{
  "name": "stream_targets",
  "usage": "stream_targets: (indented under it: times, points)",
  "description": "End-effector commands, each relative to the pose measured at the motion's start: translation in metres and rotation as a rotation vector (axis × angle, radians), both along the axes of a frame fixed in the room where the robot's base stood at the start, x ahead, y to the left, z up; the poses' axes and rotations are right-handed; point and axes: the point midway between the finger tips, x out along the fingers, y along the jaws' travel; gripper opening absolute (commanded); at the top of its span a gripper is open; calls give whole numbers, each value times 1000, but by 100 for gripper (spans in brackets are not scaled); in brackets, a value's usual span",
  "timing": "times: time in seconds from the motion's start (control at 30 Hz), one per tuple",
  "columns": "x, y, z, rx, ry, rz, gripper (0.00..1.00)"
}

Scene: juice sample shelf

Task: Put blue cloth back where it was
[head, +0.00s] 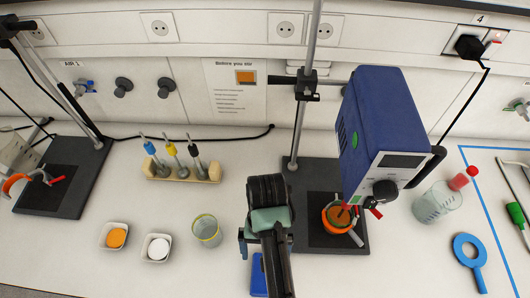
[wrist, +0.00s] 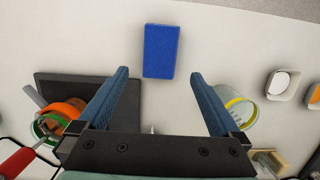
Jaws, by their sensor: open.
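The blue cloth (wrist: 161,51) is a neat blue rectangle lying on the white bench top in the wrist view. In the head view the blue cloth (head: 258,276) shows at the bottom middle, partly hidden by my arm. My gripper (wrist: 160,76) is open, with its two blue fingers wide apart and nothing between them. The cloth lies just beyond the fingertips, roughly centred between them in the wrist view. In the head view my gripper (head: 268,232) is over the bench in front of the stand, and the arm hides part of it.
A stand base (head: 352,242) with an orange-rimmed vessel (head: 338,217) is close on the right, under a blue device (head: 382,125). A glass beaker (head: 207,231) and two small dishes (head: 116,236) (head: 157,248) are on the left. A dropper rack (head: 181,174) stands behind. Bench around the cloth is clear.

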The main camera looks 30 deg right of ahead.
Motion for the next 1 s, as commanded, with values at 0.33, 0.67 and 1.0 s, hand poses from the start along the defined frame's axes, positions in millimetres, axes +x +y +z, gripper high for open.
stream_targets:
  times: [0.33, 0.67, 1.0]
  points:
    - [2, -1, 8, -1, -1, 0, 100]
    - [99, -13, 73, -145, -381, 85, 100]
    - [240, 25, 377, -493, -1413, 263, 100]
